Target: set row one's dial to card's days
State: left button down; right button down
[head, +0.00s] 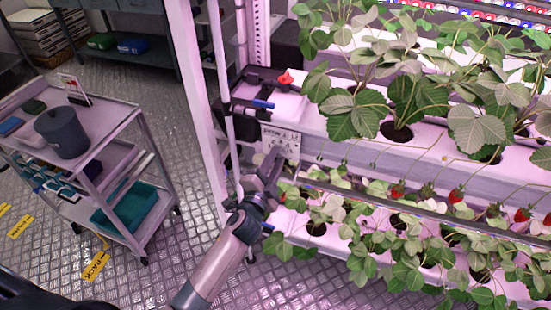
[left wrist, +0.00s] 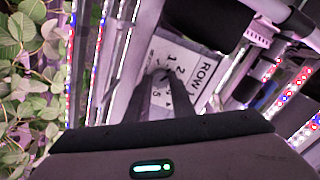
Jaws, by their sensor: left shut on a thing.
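Row one's dial plate (head: 281,140) is a white panel with dark marks at the left end of the rack. It also shows in the left wrist view (left wrist: 196,66), tilted, with "ROW" and several numbers. My left gripper (head: 272,160) is against the plate. In the left wrist view its two dark fingers (left wrist: 163,82) are shut on the small dial knob (left wrist: 160,73) at the plate's middle. The fingers hide part of the knob and scale, so I cannot tell its setting. A small white card (head: 74,88) stands on the trolley; its writing is too small to read. My right gripper is not in view.
The trolley (head: 134,112) at left holds a grey bin (head: 68,133). Strawberry plants (head: 400,105) fill the rack to the right. A white post (head: 196,100) stands left of the dial. Patterned metal floor lies between trolley and rack.

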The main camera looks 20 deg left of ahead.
pick_arm(q)
jog(key=m, duration=0.3)
jog(key=shift+m, duration=0.3)
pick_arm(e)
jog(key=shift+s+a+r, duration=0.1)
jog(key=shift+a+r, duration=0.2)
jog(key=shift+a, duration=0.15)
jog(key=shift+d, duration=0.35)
pick_arm(q)
jog(key=c, duration=1.5)
grip_release()
jog(key=shift+c, duration=0.2)
